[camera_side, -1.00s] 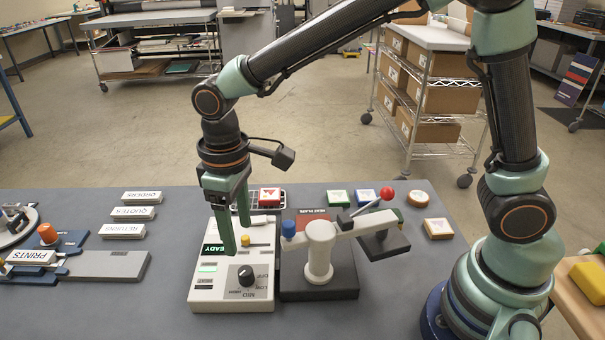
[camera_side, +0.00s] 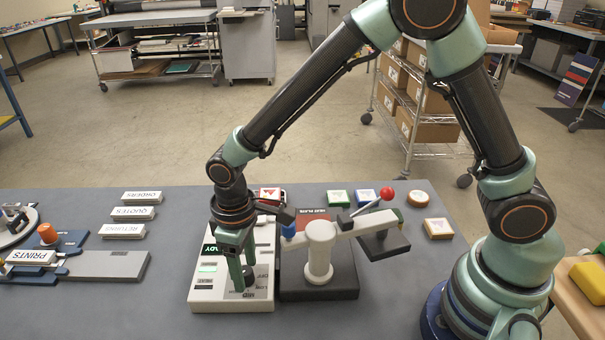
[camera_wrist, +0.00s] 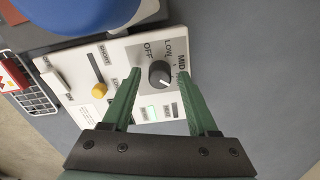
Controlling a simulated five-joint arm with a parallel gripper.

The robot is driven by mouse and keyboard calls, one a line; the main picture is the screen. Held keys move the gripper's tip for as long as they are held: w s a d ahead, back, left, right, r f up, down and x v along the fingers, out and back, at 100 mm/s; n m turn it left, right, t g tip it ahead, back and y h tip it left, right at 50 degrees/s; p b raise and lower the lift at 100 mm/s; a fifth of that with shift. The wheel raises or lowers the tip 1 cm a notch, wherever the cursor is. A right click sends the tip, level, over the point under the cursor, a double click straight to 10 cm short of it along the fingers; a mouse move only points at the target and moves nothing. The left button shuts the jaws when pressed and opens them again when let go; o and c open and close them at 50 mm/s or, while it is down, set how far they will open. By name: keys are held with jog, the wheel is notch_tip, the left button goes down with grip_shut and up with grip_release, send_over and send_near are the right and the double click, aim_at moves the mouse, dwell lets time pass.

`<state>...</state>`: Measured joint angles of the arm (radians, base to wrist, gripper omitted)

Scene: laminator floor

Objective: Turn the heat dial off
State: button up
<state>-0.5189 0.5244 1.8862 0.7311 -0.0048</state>
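The heat dial (camera_wrist: 159,74) is a round black knob on the white control panel (camera_side: 203,293), with OFF, LOW and MID printed around it. In the wrist view a pale mark on the knob points away from OFF, toward the lower right; its exact setting is hard to read. My gripper (camera_wrist: 159,71) is open, with one green fingertip on each side of the knob and visible gaps between. In the side view my gripper (camera_side: 243,281) points down at the dial (camera_side: 249,273), and its fingers partly hide the dial and labels. Whether the fingertips touch the panel cannot be told.
A yellow slider (camera_wrist: 99,90) sits on the panel near the dial. Just right of the panel stands a dark press base (camera_side: 340,283) with a white arm and red-knobbed lever (camera_side: 387,195). Stamp blocks (camera_side: 438,228) lie behind it.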

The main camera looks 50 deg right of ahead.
grip_shut()
